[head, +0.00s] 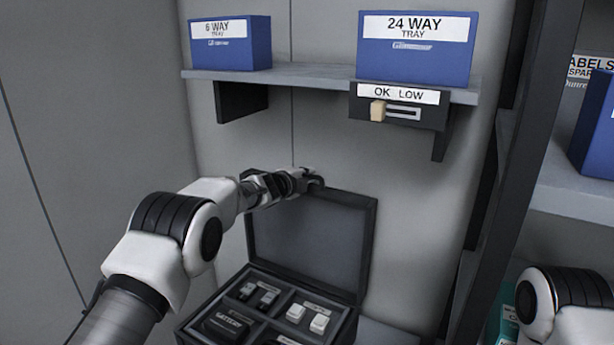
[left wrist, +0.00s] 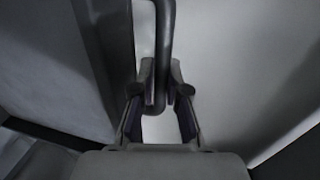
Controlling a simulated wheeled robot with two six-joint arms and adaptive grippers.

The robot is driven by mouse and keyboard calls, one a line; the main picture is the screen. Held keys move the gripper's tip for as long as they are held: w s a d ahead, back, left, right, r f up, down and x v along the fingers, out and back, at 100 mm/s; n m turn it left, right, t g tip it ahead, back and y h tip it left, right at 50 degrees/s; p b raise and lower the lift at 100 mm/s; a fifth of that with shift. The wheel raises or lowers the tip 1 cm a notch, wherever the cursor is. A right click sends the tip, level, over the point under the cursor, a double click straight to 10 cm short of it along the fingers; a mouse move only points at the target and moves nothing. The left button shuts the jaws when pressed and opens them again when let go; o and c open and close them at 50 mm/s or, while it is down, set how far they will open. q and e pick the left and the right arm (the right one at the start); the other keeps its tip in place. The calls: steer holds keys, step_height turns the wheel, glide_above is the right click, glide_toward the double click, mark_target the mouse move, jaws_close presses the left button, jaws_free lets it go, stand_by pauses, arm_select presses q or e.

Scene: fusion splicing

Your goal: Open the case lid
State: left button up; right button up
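The dark case (head: 345,325) stands open at the bottom centre of the head view. Its lid (head: 310,235) is raised, leaning back near the wall, with its grey inner face showing. My left gripper (head: 312,181) is at the lid's top edge. In the left wrist view, my left gripper (left wrist: 163,92) has its fingers closed on either side of a dark bent handle (left wrist: 165,40). In the head view, the fingertips are small and the handle is hard to make out. My right gripper is out of view; only part of my right arm shows at lower right.
The case holds a black battery (head: 225,325) and several small parts in compartments. Above is a shelf (head: 310,78) with a 6 way tray box (head: 230,50), a 24 way tray box (head: 416,60) and an OK/LOW indicator (head: 398,108). A dark upright (head: 510,180) stands at right.

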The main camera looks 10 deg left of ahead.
arm_select(q)
steer(key=o, duration=0.4)
steer(key=shift+c, duration=0.2)
steer(key=v, duration=1.2)
steer(key=shift+f, duration=0.1)
